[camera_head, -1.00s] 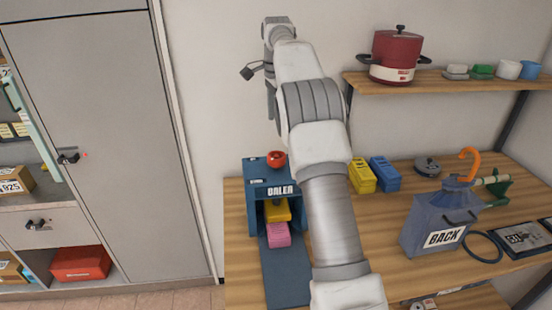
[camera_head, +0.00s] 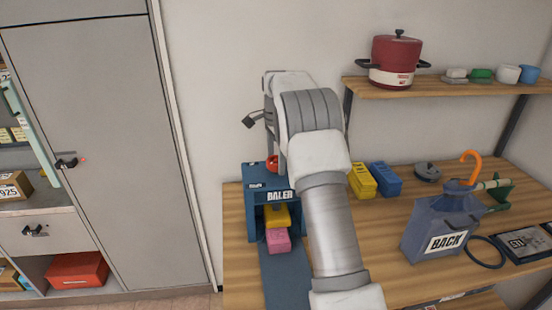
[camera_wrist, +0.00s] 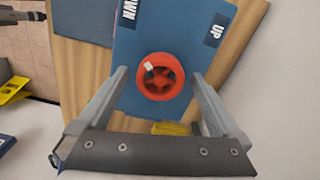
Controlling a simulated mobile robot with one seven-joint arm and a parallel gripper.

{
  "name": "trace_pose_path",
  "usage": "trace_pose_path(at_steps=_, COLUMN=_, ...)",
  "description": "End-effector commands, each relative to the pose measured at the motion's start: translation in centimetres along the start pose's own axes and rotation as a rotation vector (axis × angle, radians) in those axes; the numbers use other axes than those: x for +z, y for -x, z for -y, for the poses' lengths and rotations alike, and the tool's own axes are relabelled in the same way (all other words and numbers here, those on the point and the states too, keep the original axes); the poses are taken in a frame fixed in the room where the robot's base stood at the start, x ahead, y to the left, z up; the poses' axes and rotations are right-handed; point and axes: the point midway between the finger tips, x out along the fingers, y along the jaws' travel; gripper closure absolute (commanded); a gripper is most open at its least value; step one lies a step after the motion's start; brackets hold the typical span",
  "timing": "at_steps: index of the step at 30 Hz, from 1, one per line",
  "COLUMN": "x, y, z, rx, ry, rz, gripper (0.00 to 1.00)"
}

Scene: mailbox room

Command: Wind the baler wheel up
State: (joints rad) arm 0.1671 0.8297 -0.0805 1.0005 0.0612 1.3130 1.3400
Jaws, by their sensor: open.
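The blue baler (camera_head: 263,226) stands on the left of the wooden table, with a yellow block (camera_head: 278,214) and a pink block (camera_head: 277,240) at its front opening. Its red wheel (camera_head: 272,163) is on top, partly hidden behind my arm in the head view. In the wrist view the wheel (camera_wrist: 161,77) lies face-on, with a small white knob at its upper left. Labels on the baler top read "UP" (camera_wrist: 216,27) and "DOWN" (camera_wrist: 128,10). My gripper (camera_wrist: 161,82) is open, with its fingers on either side of the wheel, apart from it in the picture.
Yellow and blue boxes (camera_head: 384,179) stand right of my arm. Further right are a "BACK" bin (camera_head: 438,232) with an orange hook and a dark tray. A shelf (camera_head: 450,83) above holds a red pot (camera_head: 396,60).

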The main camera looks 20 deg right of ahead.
Motion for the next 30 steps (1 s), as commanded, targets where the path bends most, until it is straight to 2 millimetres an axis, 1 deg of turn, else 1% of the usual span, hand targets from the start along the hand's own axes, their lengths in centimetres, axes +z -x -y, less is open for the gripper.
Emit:
trace_pose_path(at_steps=1, x=0.00, y=0.00, z=0.00, rx=0.000, ry=0.000, rz=0.000, gripper=0.02)
trace_pose_path(at_steps=2, x=0.00, y=0.00, z=0.00, rx=0.000, ry=0.000, rz=0.000, gripper=0.07)
trace_pose_path(at_steps=3, x=0.00, y=0.00, z=0.00, rx=0.000, ry=0.000, rz=0.000, gripper=0.14)
trace_pose_path(at_steps=5, x=0.00, y=0.01, z=0.00, rx=0.000, ry=0.000, rz=0.000, gripper=0.25)
trace_pose_path(at_steps=6, x=0.00, y=0.01, z=0.00, rx=0.000, ry=0.000, rz=0.000, gripper=0.32)
trace_pose_path(at_steps=11, x=0.00, y=0.01, z=-0.01, rx=0.001, ry=0.000, rz=0.000, gripper=0.61)
trace_pose_path(at_steps=12, x=0.00, y=0.01, z=-0.01, rx=0.001, ry=0.000, rz=0.000, gripper=0.68)
trace_pose_path(at_steps=15, x=0.00, y=0.02, z=-0.02, rx=0.001, ry=0.000, rz=0.000, gripper=0.84)
trace_pose_path(at_steps=23, x=0.00, y=0.11, z=-0.03, rx=0.002, ry=0.029, rz=0.000, gripper=0.84)
trace_pose_path(at_steps=30, x=0.01, y=0.25, z=-0.01, rx=0.003, ry=0.153, rz=0.001, gripper=0.84)
